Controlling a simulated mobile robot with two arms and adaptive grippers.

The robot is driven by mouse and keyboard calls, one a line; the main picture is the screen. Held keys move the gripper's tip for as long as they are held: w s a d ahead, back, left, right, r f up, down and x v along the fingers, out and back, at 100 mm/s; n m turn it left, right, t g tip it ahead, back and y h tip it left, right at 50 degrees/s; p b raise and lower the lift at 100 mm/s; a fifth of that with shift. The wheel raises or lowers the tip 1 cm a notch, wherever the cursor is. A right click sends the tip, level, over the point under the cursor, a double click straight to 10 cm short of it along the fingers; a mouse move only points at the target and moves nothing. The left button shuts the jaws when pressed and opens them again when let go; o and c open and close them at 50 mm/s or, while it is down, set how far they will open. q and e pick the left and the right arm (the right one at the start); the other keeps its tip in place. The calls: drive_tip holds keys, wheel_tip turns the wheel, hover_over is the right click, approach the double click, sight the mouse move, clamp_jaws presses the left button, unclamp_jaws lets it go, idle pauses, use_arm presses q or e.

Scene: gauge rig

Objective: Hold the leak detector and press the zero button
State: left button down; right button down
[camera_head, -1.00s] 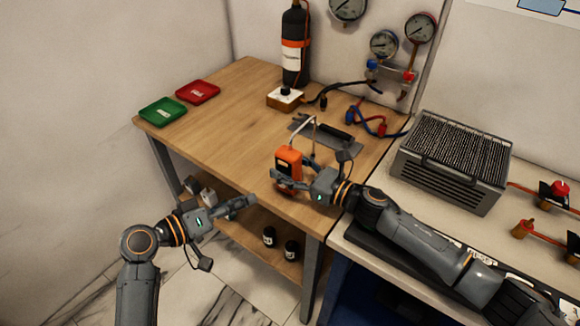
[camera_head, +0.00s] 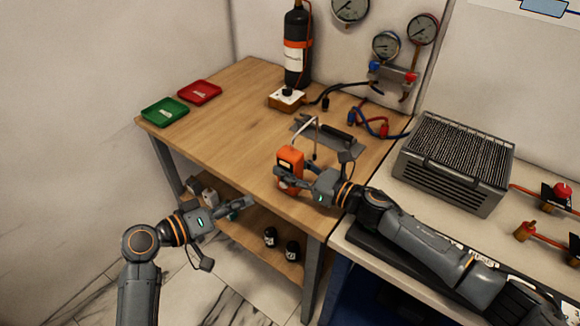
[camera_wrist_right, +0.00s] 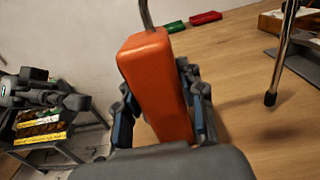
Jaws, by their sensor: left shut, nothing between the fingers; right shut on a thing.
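The leak detector (camera_head: 290,160) is an orange handheld body with a thin bent metal probe on top. My right gripper (camera_head: 284,180) is shut on it and holds it upright near the front edge of the wooden table. In the right wrist view the orange detector (camera_wrist_right: 155,82) stands between the fingers, its back or side showing. The zero button is not visible in either view. My left gripper (camera_head: 250,202) is shut and empty, in front of the table edge, left of and below the detector. It also shows at the left of the right wrist view (camera_wrist_right: 85,102).
The wooden table (camera_head: 215,115) carries a green tray (camera_head: 165,111), a red tray (camera_head: 200,92), a black cylinder (camera_head: 297,50) and a dark stand (camera_head: 335,135). A grey vented box (camera_head: 455,160) stands at right. Small bottles sit on the lower shelf (camera_head: 255,240).

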sight(284, 184)
idle(0.8)
use_arm(q)
drive_tip(key=w+d+f+n+t+y, duration=0.25)
drive_tip(key=n+t+y, duration=0.5)
drive_tip(key=n, duration=0.75)
drive_tip(key=s+n+t+y, duration=0.3)
drive_tip(key=s+n+y, duration=0.3)
drive_tip(key=n, duration=0.6)
drive_tip(key=shift+f+y, duration=0.2)
drive_tip(key=shift+y, duration=0.95)
drive_tip(key=shift+w+d, duration=0.8)
drive_tip(key=shift+w, duration=0.4)
drive_tip(key=shift+w+d, duration=0.85)
drive_tip(key=shift+w, duration=0.3)
drive_tip(key=shift+w+d, duration=0.8)
drive_tip(key=shift+w, duration=0.4)
drive_tip(key=shift+w+d, duration=0.25)
drive_tip(key=shift+w, duration=0.1)
